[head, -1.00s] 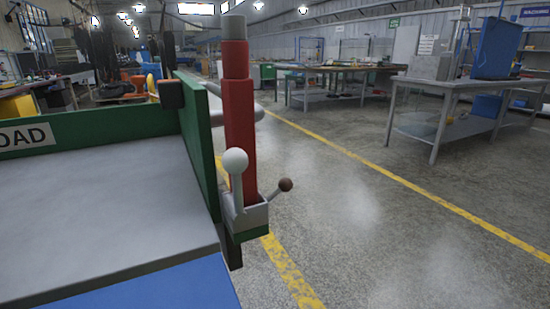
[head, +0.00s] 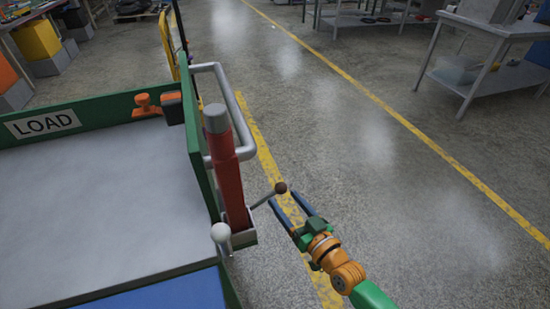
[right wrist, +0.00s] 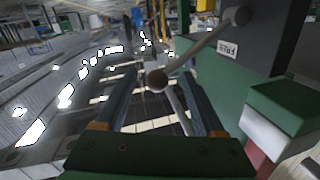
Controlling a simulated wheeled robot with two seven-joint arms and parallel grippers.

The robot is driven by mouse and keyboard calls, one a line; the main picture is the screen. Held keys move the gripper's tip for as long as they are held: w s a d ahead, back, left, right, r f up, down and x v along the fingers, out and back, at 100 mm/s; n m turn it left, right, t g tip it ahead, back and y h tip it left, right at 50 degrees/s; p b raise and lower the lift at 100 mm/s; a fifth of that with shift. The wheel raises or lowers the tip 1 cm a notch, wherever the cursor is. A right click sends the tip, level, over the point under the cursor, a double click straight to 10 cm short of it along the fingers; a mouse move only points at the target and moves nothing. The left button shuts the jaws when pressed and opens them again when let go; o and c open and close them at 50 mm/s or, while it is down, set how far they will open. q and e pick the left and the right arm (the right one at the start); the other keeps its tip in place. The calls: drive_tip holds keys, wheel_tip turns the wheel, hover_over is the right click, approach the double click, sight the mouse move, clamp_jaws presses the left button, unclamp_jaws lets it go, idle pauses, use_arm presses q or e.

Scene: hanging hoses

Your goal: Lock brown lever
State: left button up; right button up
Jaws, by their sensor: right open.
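The brown lever has a dark brown ball knob (head: 281,187) on a thin grey rod that slants up and right from the bracket at the red post's foot (head: 232,190). My right gripper (head: 285,200) is open, with its two dark fingers reaching up to the knob from below right. In the right wrist view the brown knob (right wrist: 157,80) appears between the open fingers, with no clear contact on either. A label reading FREE (right wrist: 228,50) is on the dark panel beside the lever's rod. My left gripper is not in view.
A white-knobbed lever (head: 220,232) stands close left of the brown one. The green-walled cart (head: 100,200) with a LOAD sign fills the left. A grey tube handle (head: 235,105) is behind the post. Open floor (head: 400,220) lies to the right.

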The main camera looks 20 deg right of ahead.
use_arm(q)
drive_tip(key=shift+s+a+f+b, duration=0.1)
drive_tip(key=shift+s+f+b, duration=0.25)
drive_tip(key=shift+b, duration=0.4)
use_arm(e)
drive_tip(key=w+a+r, duration=0.1)
drive_tip(key=w, duration=0.6)
drive_tip(key=shift+w+r+t, duration=0.15)
drive_tip(key=shift+r+t, duration=0.1)
drive_tip(key=shift+t, duration=0.05)
drive_tip(key=shift+c, duration=0.3)
clamp_jaws()
